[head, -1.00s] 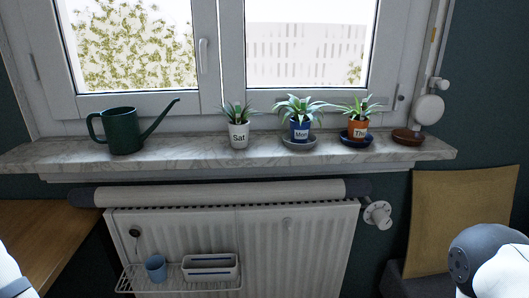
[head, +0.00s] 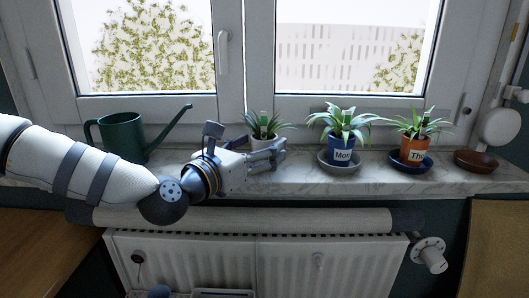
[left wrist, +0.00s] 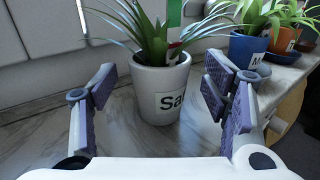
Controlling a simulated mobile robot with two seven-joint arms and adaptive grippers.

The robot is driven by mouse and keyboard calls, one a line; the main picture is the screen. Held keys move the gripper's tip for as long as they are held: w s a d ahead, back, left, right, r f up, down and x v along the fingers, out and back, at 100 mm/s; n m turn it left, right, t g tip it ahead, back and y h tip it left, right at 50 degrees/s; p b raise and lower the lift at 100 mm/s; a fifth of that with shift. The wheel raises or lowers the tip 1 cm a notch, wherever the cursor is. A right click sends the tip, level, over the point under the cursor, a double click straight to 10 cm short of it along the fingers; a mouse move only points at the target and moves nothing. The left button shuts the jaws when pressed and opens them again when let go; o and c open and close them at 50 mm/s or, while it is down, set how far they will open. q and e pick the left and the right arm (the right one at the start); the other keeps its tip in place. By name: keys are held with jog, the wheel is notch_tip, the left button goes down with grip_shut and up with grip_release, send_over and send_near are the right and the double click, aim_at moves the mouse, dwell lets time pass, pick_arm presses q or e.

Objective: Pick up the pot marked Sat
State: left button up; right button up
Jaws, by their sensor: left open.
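The white pot marked Sat (left wrist: 160,88) stands upright on the marble sill with a spiky green plant in it. In the left wrist view it sits just ahead of and partly between the fingers of my left gripper (left wrist: 162,108). The fingers are spread on either side of it, apart from it. In the head view my left gripper (head: 268,156) hides most of the pot, and mainly its plant (head: 265,124) shows above the fingers. My right gripper is not in view.
A blue pot marked Mon (head: 341,147) on a grey saucer and an orange pot marked Thu (head: 414,147) on a blue saucer stand to the right. An empty brown saucer (head: 477,160) is farther right. A green watering can (head: 123,137) stands left, behind my arm.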

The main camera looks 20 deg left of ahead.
pick_arm(q)
jog(key=shift+x, duration=1.15)
jog(key=c, duration=1.4)
